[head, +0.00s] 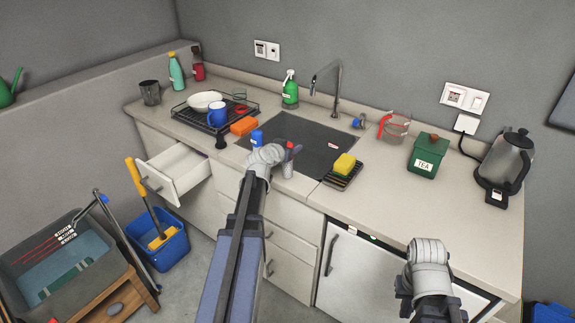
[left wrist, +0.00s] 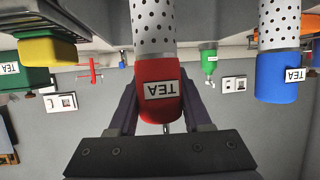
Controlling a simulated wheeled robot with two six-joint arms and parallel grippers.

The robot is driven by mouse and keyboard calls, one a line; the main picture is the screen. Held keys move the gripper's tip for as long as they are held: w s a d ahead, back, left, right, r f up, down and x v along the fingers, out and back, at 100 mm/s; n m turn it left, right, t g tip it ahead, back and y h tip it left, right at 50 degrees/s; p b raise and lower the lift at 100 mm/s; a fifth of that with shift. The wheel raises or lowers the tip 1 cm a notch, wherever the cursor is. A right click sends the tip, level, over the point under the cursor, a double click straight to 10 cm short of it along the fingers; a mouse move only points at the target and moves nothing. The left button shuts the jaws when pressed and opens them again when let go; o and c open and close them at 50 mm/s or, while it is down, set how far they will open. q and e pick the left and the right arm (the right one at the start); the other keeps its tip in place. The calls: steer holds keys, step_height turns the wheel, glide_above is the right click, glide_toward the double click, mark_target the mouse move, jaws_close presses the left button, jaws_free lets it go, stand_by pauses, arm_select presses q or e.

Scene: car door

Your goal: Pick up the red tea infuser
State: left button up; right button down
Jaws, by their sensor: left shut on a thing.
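The red tea infuser (left wrist: 160,102), with a TEA label and a dotted white cylinder, is between the fingers of my left gripper (left wrist: 158,100) in the left wrist view. The fingers are shut on its red part. A similar blue tea infuser (left wrist: 276,78) stands apart to the right in the wrist view. My right gripper (head: 430,262) is in front of the white cabinet, its fingers not clearly visible.
A green TEA box (head: 428,157) and kettle (head: 505,165) stand right. An open drawer (head: 178,172) juts out left. The front-right counter is clear.

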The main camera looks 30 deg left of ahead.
arm_select(q)
jaws_close()
stand_by(0.5)
step_height(320, 180, up, 10)
steer(key=p, duration=1)
